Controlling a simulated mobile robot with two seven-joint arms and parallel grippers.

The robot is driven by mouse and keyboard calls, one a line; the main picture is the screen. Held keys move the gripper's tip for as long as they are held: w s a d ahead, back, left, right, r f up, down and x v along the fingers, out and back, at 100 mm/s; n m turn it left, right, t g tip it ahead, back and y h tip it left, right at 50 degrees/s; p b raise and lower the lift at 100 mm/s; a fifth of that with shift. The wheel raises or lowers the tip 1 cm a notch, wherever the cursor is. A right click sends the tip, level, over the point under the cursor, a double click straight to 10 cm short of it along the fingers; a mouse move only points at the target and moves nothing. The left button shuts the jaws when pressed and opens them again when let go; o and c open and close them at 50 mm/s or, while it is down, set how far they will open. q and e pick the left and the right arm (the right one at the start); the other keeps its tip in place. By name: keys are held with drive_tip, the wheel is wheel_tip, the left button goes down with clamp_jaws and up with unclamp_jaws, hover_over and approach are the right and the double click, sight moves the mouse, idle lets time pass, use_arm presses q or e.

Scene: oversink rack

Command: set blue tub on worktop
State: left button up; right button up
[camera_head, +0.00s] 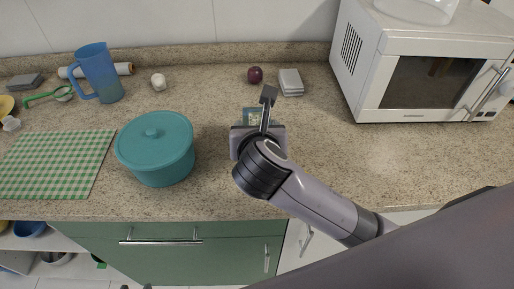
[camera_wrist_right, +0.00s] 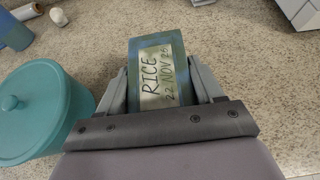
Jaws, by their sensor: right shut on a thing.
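The blue tub (camera_wrist_right: 158,78) has a pale label reading "RICE" and a date. It sits between the fingers of my right gripper (camera_wrist_right: 166,88), which is shut on it. In the head view, my right gripper (camera_head: 265,112) hides most of the tub (camera_head: 252,116), and only a small part with the label shows. The tub is over the speckled worktop (camera_head: 222,180); I cannot tell whether its base touches the surface. My left gripper is not in view.
A lidded teal pot (camera_head: 157,152) stands close to the left of my right gripper. A white microwave (camera_head: 420,62) is at right. A plum-coloured onion (camera_head: 255,75) and grey box (camera_head: 291,82) lie behind. A blue jug (camera_head: 98,74) and checked cloth (camera_head: 55,165) are farther left. Worktop right of the gripper is bare.

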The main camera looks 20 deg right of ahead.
drive_tip(key=shift+f, duration=3.15)
drive_tip(key=shift+f, duration=0.15)
drive_tip(key=o, duration=1.2)
drive_tip(key=shift+o, duration=0.2)
